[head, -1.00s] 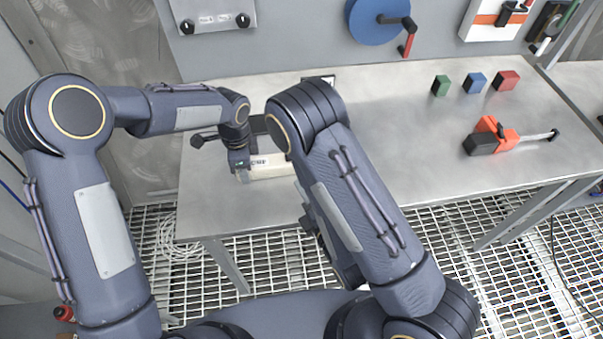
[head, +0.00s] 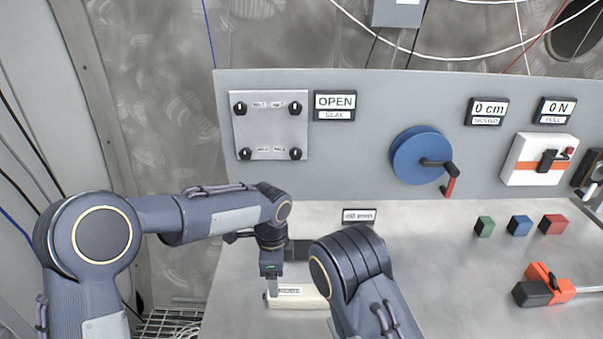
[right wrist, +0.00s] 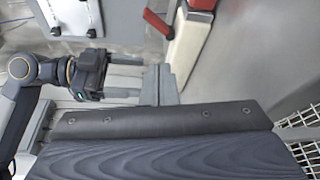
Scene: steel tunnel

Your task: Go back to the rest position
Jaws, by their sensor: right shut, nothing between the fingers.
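My left gripper (head: 271,285) points down over the table in the head view, beside a pale labelled box (head: 300,299). I cannot tell whether it touches the box. In the right wrist view the left gripper (right wrist: 135,76) shows two grey fingers apart. My right gripper (right wrist: 163,85) is shut and empty in the middle of that view. In the head view my right arm's bent elbow covers part of the scene, including the right end of the pale box.
The steel table (head: 440,290) holds green (head: 485,227), blue (head: 521,225) and red (head: 553,224) blocks and an orange-black tool (head: 543,287). Behind stands a grey panel (head: 350,170) with a blue wheel (head: 418,156), a knobbed plate (head: 270,125) and an OPEN sign (head: 335,101).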

